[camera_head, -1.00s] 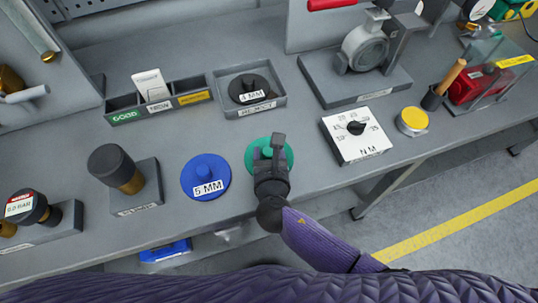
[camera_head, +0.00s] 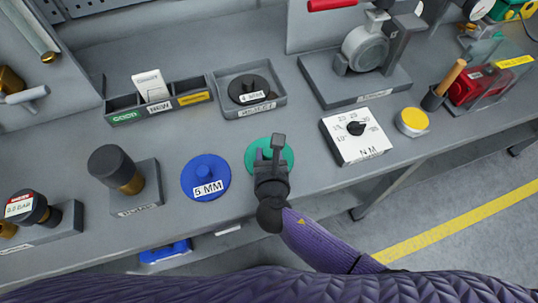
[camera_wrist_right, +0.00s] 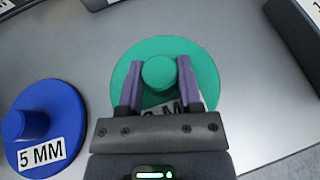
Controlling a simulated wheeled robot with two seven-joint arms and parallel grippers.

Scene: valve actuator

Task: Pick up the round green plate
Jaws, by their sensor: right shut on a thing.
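The round green plate (camera_head: 287,157) is near the front edge of the grey workbench, right of the blue plate. It is a flat disc with a central knob, and it also shows in the right wrist view (camera_wrist_right: 158,46). My right gripper (camera_head: 267,151) reaches over it from the front. In the wrist view its purple fingers (camera_wrist_right: 158,76) stand on either side of the green knob, shut on it. The label on the disc is partly hidden by the gripper. The plate appears to rest on the bench. My left gripper is not in view.
A blue plate (camera_head: 206,172) marked 5 MM is close on the left. A black 4 MM plate (camera_head: 246,84) sits in a grey tray (camera_head: 281,103) behind. A white N M dial block (camera_head: 372,146) and a yellow-topped disc (camera_head: 412,119) are to the right.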

